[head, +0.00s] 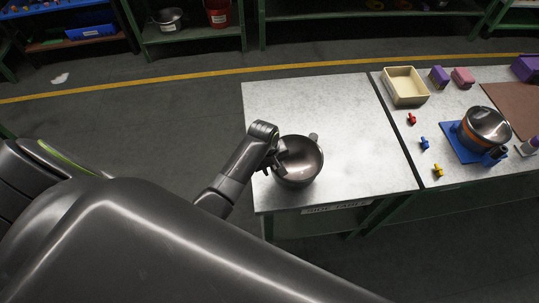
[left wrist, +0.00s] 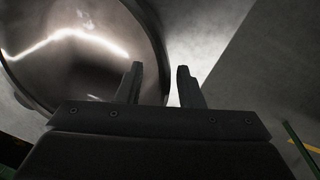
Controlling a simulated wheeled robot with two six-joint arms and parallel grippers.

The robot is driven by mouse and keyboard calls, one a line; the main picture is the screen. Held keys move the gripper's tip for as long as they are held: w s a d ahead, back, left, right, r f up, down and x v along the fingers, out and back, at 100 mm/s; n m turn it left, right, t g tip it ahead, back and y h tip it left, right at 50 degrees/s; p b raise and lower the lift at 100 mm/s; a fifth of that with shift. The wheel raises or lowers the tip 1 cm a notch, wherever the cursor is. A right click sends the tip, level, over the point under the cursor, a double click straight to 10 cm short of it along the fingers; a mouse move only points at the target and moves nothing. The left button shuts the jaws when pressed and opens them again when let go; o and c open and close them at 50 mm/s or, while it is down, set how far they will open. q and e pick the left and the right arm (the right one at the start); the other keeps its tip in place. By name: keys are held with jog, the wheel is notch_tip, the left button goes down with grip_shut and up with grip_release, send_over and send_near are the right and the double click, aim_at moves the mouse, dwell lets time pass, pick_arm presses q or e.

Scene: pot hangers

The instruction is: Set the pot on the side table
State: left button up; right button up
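A dark metal pot (head: 302,165) with a stub of a handle is at the front of the pale side table (head: 340,110), and appears to rest upright on its top. My left gripper (head: 281,158) is at the pot's left rim. In the left wrist view its two fingers (left wrist: 158,75) stand apart, with the edge of the pot (left wrist: 75,55) between them and a gap showing beside the right finger. Whether the left finger touches the pot cannot be told. My right gripper is not in view.
On the adjoining table to the right are a cream bin (head: 405,86), purple and pink blocks, small coloured pieces, and another metal pot (head: 485,127) on a blue mat (head: 452,145). The side table's back and right are clear. Shelves (head: 190,33) stand behind.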

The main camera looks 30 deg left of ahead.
pick_arm(q)
notch_tip(320, 180, up, 9)
jog(key=shift+s+a+b, duration=0.3)
jog(key=shift+s+a, duration=0.1)
jog(key=shift+s, duration=0.05)
jog(key=shift+f, duration=0.15)
jog(key=s+a+r+m+t+y, duration=0.1)
jog(key=s+a+r+m, duration=0.15)
jog(key=s, duration=0.55)
jog(key=s+a+r+m+t+y, duration=0.1)
jog(key=s+a+m, duration=0.3)
jog(key=s, duration=0.4)
jog(key=s+a+r+m+y, duration=0.1)
jog(key=s+a+m, duration=0.2)
jog(key=s, duration=0.5)
notch_tip(320, 180, down, 31)
jog(key=a+b, duration=0.1)
jog(key=b, duration=0.5)
jog(key=s+f+g+b, duration=0.1)
jog(key=s+f+b, duration=0.2)
jog(key=s+f, duration=0.4)
jog(key=s+d+f+g+h+b, duration=0.1)
jog(key=s+f+b, duration=0.2)
jog(key=s+f, duration=0.5)
notch_tip(320, 180, down, 6)
jog(key=shift+f, duration=0.1)
